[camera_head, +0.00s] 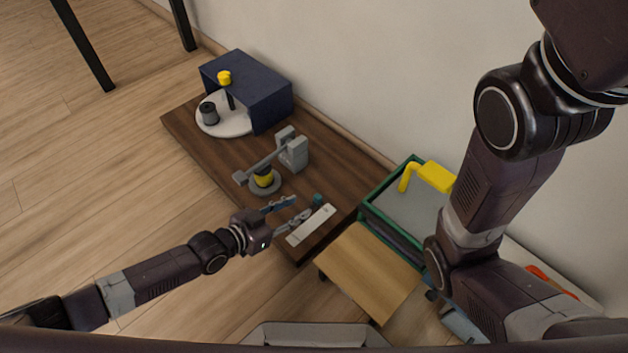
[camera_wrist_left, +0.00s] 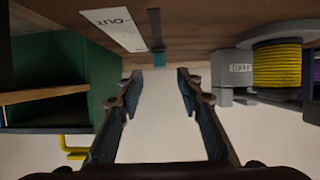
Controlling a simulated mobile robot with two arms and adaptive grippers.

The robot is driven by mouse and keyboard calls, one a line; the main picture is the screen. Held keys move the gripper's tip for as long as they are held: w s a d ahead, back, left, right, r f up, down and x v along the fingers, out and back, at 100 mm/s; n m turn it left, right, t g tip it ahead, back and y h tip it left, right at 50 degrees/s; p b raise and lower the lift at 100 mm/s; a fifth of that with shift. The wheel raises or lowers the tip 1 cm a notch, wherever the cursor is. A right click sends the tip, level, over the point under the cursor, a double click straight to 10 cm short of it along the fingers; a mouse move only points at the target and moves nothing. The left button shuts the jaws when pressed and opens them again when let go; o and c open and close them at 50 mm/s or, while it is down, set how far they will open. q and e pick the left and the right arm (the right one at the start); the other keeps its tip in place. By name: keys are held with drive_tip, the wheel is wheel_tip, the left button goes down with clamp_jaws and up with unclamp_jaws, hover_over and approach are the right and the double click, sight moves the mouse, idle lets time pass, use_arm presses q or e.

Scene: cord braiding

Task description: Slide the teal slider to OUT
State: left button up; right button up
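The teal slider (camera_head: 318,199) is a small block at the far end of a white plate (camera_head: 312,225) on the brown board. In the left wrist view the teal slider (camera_wrist_left: 159,58) sits by a dark slot, beside the white plate (camera_wrist_left: 115,27) lettered OUT; it is at the end away from the lettering's outer edge. My left gripper (camera_head: 302,207) is open and empty, its fingers pointing toward the slider. In the left wrist view its fingertips (camera_wrist_left: 156,78) are apart, one to each side of the slider and a little short of it. My right gripper is out of view.
A grey stand with an arm and a yellow spool (camera_head: 264,178) stands close beside my left gripper. A navy box (camera_head: 262,88) and white disc (camera_head: 222,124) are at the far end. A green-rimmed bin (camera_head: 376,190) and wooden panel (camera_head: 368,272) lie right of the board.

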sight(315, 199)
use_arm(q)
drive_tip(key=b+x, duration=0.4)
drive_tip(key=x, duration=0.2)
drive_tip(key=shift+w+d+f, duration=0.1)
drive_tip(key=shift+d+f, duration=0.05)
drive_tip(key=shift+d, duration=0.05)
drive_tip(key=shift+w+d+f+b, duration=0.1)
drive_tip(key=shift+w+d+b, duration=0.3)
drive_tip(key=shift+b, duration=0.1)
drive_tip(key=shift+c, duration=0.2)
clamp_jaws()
